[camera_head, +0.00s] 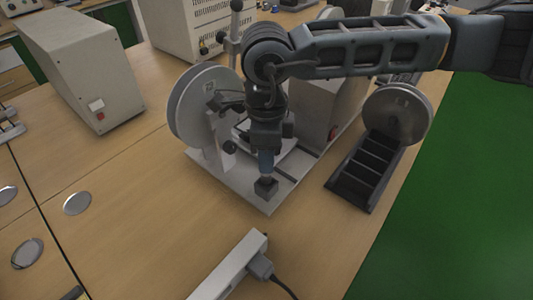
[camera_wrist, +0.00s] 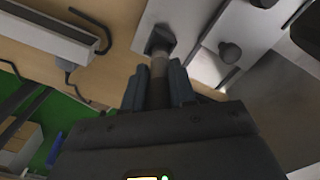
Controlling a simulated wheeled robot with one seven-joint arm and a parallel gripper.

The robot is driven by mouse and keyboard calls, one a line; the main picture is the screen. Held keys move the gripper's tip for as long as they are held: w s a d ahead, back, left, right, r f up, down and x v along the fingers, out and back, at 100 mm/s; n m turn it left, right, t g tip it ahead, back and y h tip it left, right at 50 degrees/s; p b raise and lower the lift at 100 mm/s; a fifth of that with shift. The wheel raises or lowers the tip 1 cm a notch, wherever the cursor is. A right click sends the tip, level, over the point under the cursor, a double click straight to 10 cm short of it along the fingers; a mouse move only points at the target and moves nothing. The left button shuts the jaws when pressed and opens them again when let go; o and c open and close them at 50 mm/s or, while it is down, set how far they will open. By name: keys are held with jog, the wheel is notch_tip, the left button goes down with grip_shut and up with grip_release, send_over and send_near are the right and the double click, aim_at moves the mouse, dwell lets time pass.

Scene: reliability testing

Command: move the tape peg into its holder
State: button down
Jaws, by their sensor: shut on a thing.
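My gripper (camera_head: 266,160) points down over the front corner of the white base plate (camera_head: 268,205) of the reel machine. In the wrist view its two fingers (camera_wrist: 158,88) are closed on the tape peg (camera_wrist: 158,66), a slim grey-brown cylinder. The block appears at or close over the plate. I cannot tell whether it is part of the peg or the holder, nor whether it touches the plate.
A grey reel (camera_head: 200,105) stands on the machine, left of my gripper. Another reel (camera_head: 398,113) stands in a black slotted rack (camera_head: 365,175) to the right. A white power strip (camera_head: 232,268) with a plugged cable lies in front.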

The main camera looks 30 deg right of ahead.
jog(key=shift+f+b, duration=0.3)
jog(key=shift+f, duration=0.15)
jog(key=shift+f+b, duration=0.75)
jog(key=shift+b, duration=0.2)
jog(key=shift+f+b, duration=0.4)
jog(key=shift+b, duration=0.2)
jog(key=c, duration=0.8)
grip_release()
jog(key=shift+c, duration=0.2)
jog(key=shift+o, duration=0.3)
jog(key=o, duration=0.5)
